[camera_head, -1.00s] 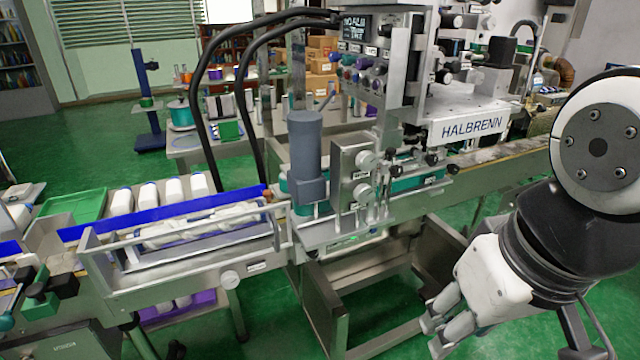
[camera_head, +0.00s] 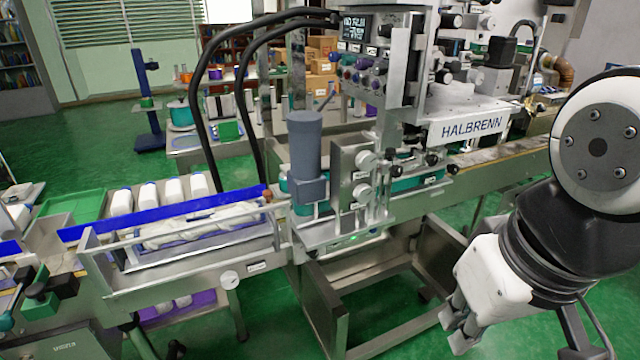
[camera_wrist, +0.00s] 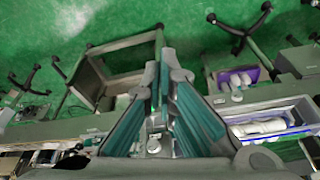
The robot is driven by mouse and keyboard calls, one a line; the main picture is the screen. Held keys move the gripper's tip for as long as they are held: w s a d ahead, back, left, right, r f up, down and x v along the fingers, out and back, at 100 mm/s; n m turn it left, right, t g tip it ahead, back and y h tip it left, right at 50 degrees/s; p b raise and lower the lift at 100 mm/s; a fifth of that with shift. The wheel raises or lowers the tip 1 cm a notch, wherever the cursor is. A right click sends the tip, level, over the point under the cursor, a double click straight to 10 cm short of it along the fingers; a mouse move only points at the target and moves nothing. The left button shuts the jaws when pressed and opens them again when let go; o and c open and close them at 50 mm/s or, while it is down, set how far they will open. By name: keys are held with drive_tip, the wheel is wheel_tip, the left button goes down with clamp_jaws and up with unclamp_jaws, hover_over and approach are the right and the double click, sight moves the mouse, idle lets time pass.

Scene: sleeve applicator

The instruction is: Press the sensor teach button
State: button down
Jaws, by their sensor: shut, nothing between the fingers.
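The sleeve applicator (camera_head: 470,127), marked HALBRENN, stands at the centre right of the head view. Its upper panel (camera_head: 362,68) carries a small lit display (camera_head: 356,28) and several coloured buttons or knobs. A small green light (camera_head: 352,238) glows low on the machine, under the grey cylinder (camera_head: 306,150). I cannot make out which part is the sensor teach button. My gripper (camera_head: 452,332) is at the lower right of the head view, pointing down and left, apart from the machine. In the wrist view my gripper (camera_wrist: 160,62) has its fingertips together with nothing between them.
A conveyor with a blue rail (camera_head: 165,212) and white bottles (camera_head: 148,195) runs to the left. An open metal frame (camera_head: 335,300) stands below the machine. Black hoses (camera_head: 205,110) arch over the left side. Green floor (camera_head: 275,320) is free in front.

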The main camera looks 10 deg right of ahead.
sight(373, 230)
idle(0.5)
drive_tip(key=w+d+f+m+t+h+b, duration=0.1)
drive_tip(key=w+d+f+b, duration=0.2)
drive_tip(key=w, duration=0.5)
drive_tip(key=w+d+f+m+h, duration=0.1)
drive_tip(key=w+d+f, duration=0.35)
drive_tip(key=w, duration=0.35)
drive_tip(key=w+d+f+m+t+b, duration=0.1)
drive_tip(key=w+d+f+b, duration=0.2)
drive_tip(key=w, duration=0.6)
drive_tip(key=w+d+f+m+t+y+b, duration=0.1)
drive_tip(key=w+f+t, duration=0.1)
drive_tip(key=w+f, duration=0.5)
drive_tip(key=w+d+f+m+t+y+b, duration=0.1)
drive_tip(key=w+f, duration=0.6)
drive_tip(key=f, duration=0.7)
drive_tip(key=shift+w+d+f+m+t+y, duration=0.2)
drive_tip(key=shift+d+f+m+t+y, duration=0.15)
drive_tip(key=shift+d+y, duration=0.3)
drive_tip(key=shift+w+r, duration=0.1)
drive_tip(key=w+a+b, duration=0.2)
drive_tip(key=w, duration=0.6)
drive_tip(key=shift+w+a+b, duration=0.15)
drive_tip(key=shift+b, duration=0.25)
